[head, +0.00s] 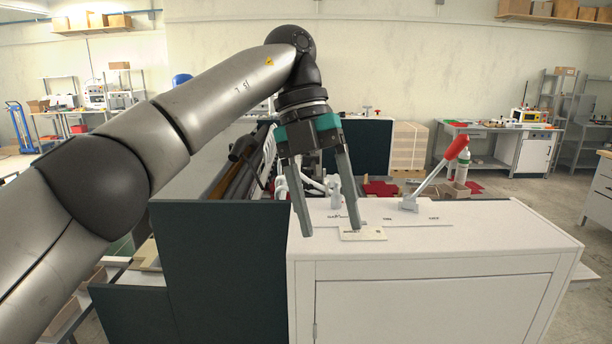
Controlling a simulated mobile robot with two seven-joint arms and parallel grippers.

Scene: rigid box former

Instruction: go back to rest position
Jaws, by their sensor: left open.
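My left gripper (331,228) hangs from the arm that comes in from the left, fingers pointing down. Its two grey fingers are apart with nothing between them. The fingertips show in front of the white cabinet top (480,225), close to a small pale labelled plate (362,234). I cannot tell whether a fingertip touches the plate. My right gripper is not in view.
A lever with a red handle (456,149) stands tilted on the cabinet top, right of the gripper. A dark green panel (215,270) adjoins the cabinet on the left. Machine parts (260,155) lie behind the gripper. The cabinet top's right side is clear.

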